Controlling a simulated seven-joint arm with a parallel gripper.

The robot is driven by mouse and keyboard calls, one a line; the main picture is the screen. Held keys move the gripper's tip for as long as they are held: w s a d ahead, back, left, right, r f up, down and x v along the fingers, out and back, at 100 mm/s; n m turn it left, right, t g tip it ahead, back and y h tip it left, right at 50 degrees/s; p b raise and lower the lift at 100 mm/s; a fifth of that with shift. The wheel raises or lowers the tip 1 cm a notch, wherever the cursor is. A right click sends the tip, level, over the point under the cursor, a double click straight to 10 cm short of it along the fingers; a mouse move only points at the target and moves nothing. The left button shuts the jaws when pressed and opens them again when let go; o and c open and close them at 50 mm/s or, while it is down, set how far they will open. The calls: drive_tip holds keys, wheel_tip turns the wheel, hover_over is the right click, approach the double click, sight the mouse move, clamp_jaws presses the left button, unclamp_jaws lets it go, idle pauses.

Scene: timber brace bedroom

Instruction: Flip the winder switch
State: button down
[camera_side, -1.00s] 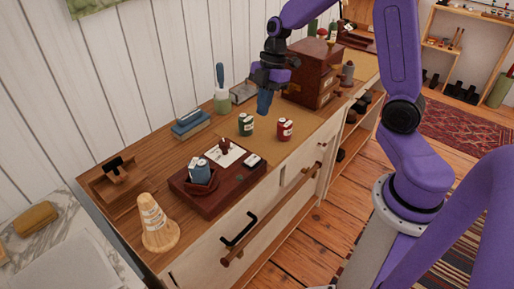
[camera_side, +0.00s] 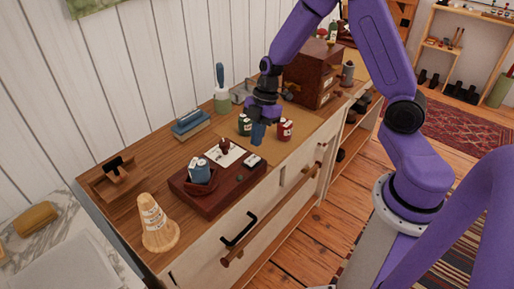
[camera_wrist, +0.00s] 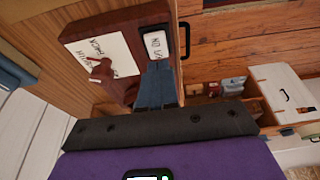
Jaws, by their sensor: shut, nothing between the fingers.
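A dark red wooden box (camera_side: 222,188) lies on the dresser top. A small white switch (camera_side: 253,160) with a dark surround sits at its right end. In the wrist view the switch (camera_wrist: 154,43) is a white plate with dark lettering, just beyond my fingertips. Which way it is set I cannot tell. My gripper (camera_side: 258,142) is shut and empty, its blue fingers pointing down above the dresser, a little behind and above the switch. In the wrist view the closed fingers (camera_wrist: 158,70) hide part of the box's edge; they look apart from the switch.
A wooden cone (camera_side: 157,226) stands front left.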

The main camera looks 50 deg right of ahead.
sight(255, 158)
drive_tip(key=shift+d+x, duration=0.25)
drive_tip(key=shift+x, duration=0.85)
drive_tip(key=shift+d+x, duration=0.25)
drive_tip(key=shift+x, duration=0.85)
drive_tip(key=shift+f, duration=0.15)
drive_tip(key=shift+d+f, duration=0.1)
